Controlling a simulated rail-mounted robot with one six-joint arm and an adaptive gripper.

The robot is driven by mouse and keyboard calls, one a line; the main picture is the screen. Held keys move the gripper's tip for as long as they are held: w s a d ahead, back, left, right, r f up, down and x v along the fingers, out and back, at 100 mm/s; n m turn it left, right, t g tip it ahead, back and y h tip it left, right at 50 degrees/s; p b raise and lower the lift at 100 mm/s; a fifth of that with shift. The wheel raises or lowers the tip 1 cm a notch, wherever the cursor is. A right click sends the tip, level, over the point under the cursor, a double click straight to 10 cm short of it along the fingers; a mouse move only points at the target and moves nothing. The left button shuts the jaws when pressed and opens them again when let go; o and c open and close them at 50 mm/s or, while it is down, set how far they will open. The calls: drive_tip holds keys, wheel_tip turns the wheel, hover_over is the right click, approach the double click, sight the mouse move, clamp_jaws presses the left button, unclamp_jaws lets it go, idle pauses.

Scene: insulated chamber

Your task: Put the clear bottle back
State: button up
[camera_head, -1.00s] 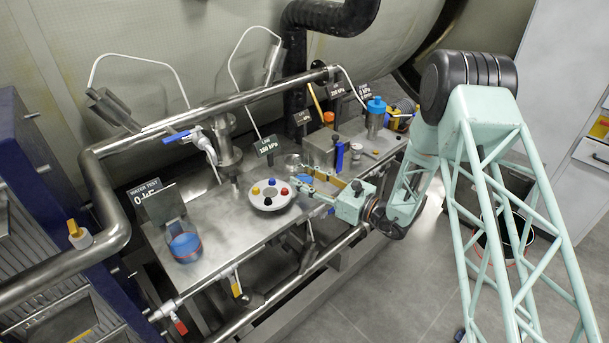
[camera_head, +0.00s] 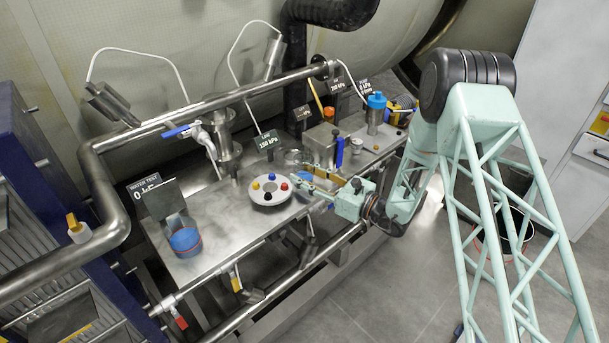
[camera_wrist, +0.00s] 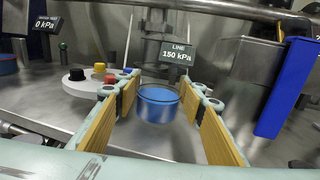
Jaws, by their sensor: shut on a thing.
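The clear bottle (camera_wrist: 158,104) stands upright between my gripper's (camera_wrist: 160,88) two fingers in the wrist view, with blue liquid in its lower part. Its clear upper part is hard to make out against the metal behind it. My gripper is shut on it, with tan pads on the inner finger faces. In the head view my gripper (camera_head: 301,175) reaches in over the bench's front side, just right of the round white dish. The bottle shows there only as a small blue patch; I cannot tell whether its base touches the bench.
The white dish (camera_head: 257,196) with coloured knobs is close on the left. Another container of blue liquid (camera_head: 186,239) stands at the bench's left end by the 0 kPa sign. A metal block with a blue handle (camera_head: 339,153) is at right. The 150 kPa sign (camera_head: 267,141) stands behind.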

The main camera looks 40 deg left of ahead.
drive_tip(key=shift+f+b, duration=0.3)
drive_tip(key=shift+f, duration=0.2)
idle(0.3)
drive_tip(key=o, duration=1)
drive_tip(key=shift+o, duration=0.2)
drive_tip(key=d, duration=1.2)
drive_tip(key=shift+w, duration=0.15)
